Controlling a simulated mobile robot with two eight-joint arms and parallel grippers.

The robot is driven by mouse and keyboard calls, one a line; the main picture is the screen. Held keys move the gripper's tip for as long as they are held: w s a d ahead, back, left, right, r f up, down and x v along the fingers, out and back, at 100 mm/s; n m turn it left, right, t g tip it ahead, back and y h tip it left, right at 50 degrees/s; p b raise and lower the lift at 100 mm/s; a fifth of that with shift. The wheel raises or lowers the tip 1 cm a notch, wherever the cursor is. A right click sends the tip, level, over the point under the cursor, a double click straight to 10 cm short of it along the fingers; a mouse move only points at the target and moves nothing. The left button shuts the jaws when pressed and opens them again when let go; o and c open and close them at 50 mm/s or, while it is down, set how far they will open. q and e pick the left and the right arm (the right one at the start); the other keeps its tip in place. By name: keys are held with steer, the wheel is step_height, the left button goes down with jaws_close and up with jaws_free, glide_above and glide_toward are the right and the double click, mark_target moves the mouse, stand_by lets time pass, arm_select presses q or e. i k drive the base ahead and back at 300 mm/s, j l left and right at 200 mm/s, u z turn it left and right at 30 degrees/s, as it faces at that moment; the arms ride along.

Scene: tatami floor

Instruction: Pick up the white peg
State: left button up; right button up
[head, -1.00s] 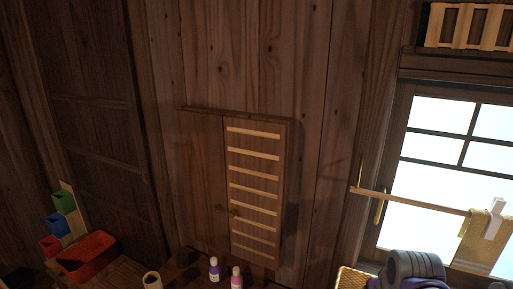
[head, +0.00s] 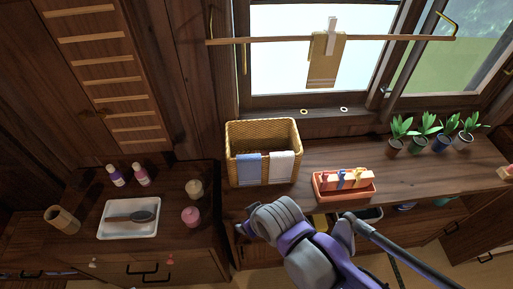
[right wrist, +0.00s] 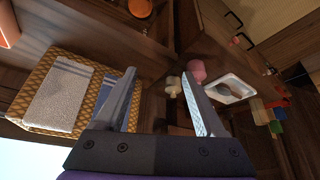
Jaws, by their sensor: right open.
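The white peg (head: 332,33) is upright at the top of a tan towel (head: 325,68), which hangs from a wooden rod (head: 280,40) in front of the window in the head view. My right arm reaches in from the bottom of the head view, below and apart from the peg. My right gripper (right wrist: 160,76) is open in the right wrist view, with nothing between its two fingers. The peg does not show in the right wrist view. My left gripper is not in view.
A wicker basket (head: 236,142) with blue and white towels and a red tray (head: 345,192) with colored pieces stand on the counter (head: 430,175) below the window. Potted plants (head: 422,142) stand to the right. A white tray (head: 110,229) with a brush is at the lower left.

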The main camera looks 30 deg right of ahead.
mark_target(332, 21)
steer(key=z, duration=1.75)
